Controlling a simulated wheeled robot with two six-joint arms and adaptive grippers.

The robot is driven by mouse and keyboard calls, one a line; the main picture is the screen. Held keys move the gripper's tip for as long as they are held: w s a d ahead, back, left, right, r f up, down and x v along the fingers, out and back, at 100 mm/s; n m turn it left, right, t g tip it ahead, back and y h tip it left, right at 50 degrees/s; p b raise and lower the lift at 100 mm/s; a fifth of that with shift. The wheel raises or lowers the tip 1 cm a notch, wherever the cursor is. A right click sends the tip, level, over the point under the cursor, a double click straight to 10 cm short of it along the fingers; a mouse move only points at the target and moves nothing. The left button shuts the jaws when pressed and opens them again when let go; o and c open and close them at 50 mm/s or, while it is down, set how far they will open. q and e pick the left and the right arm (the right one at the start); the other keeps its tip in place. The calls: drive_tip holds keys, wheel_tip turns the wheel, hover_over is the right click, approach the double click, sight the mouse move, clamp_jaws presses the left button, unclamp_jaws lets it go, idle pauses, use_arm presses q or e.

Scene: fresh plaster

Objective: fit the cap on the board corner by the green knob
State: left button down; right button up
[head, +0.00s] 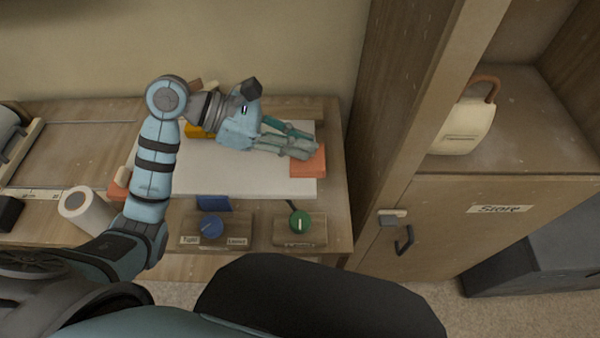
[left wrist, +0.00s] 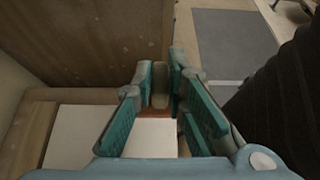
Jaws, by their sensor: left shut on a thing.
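My left gripper (head: 307,149) is shut on an orange cap (head: 308,164), over the right edge of the white board (head: 225,178). In the left wrist view a beige piece (left wrist: 160,94) stands between the fingertips, apparently the cap's grip, with a strip of orange beneath. The board corner nearest the green knob (head: 300,222) is bare in the head view, and the cap appears a little beyond it. I cannot tell whether the cap touches the board. The fingers hide part of the cap. My right gripper is not in view.
Another orange piece (head: 117,192) with a beige top sits at the board's left. A yellow block (head: 197,131) lies behind. A blue knob (head: 211,228), a blue block (head: 213,203) and a white roll (head: 84,208) are in front. A tall cabinet (head: 395,110) stands at the right.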

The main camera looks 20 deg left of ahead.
use_arm(q)
drive_tip(key=f+b, duration=0.1)
drive_tip(key=f, duration=0.7)
drive_tip(key=shift+s+d+b, duration=0.15)
drive_tip(key=shift+s+b, duration=0.05)
drive_tip(key=shift+b, duration=0.2)
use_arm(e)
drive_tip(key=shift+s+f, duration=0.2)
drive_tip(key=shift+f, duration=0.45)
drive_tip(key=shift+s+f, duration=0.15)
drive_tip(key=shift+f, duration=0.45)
use_arm(q)
drive_tip(key=shift+f+p, duration=0.25)
drive_tip(key=shift+p, duration=0.15)
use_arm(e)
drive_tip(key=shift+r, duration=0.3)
use_arm(q)
drive_tip(key=shift+f, duration=0.25)
drive_tip(key=c, duration=1.6)
unclamp_jaws()
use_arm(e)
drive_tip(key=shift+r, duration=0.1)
